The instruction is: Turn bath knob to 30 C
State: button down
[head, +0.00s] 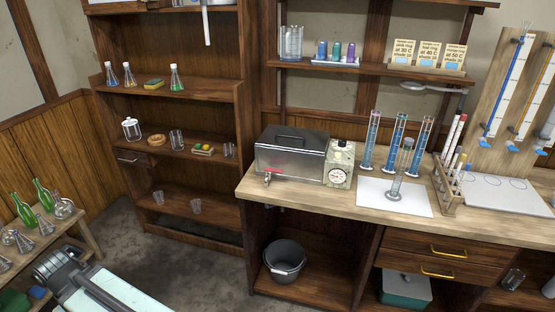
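The water bath (291,157) is a grey metal box with a dark-handled lid, standing at the left end of the wooden bench. A small tap with a red part sits low on its front. Beside its right end, a pale control box (341,156) carries a round white dial with the bath knob (337,176) on its front face. The dial marks and knob setting are too small to read. Parts of my own body show at the lower left, well away from the bath. My gripper's fingers do not show.
Tall glass cylinders (371,140) stand on the bench right of the control box, near a white mat (369,198). A tube rack (445,190) stands farther right. A bucket (284,262) sits under the bench. Green bottles (43,195) stand on a low left table. Floor before the shelves is clear.

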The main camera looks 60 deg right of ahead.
aim_at(342, 143)
jog(key=z, duration=1.6)
jog(key=k, duration=0.65)
jog(key=z, duration=0.65)
jog(key=i, duration=0.5)
jog(key=u, duration=0.05)
